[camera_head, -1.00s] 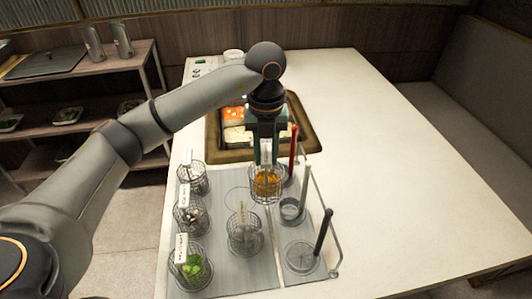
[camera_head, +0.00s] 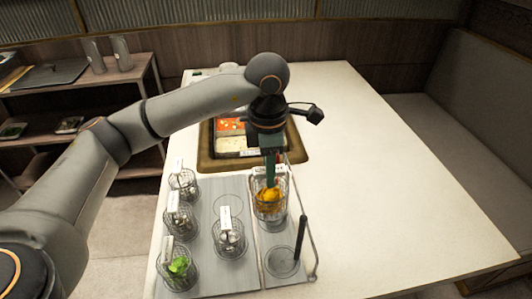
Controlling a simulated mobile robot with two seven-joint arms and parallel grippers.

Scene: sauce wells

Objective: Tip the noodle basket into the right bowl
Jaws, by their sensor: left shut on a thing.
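My left gripper (camera_head: 270,178) points down at the middle of the table. It is shut on a wire basket (camera_head: 270,213) with orange-yellow contents, probably the noodle basket. The basket is upright over the right strip of the grey tray (camera_head: 233,185); I cannot tell whether it touches the tray. The gripper hides part of its rim. I cannot make out a right bowl. My right gripper is not in view.
Several labelled wire baskets stand on the tray's left, one with green contents (camera_head: 178,267). A black-handled utensil (camera_head: 301,235) stands at front right. The table's right side (camera_head: 380,190) is clear.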

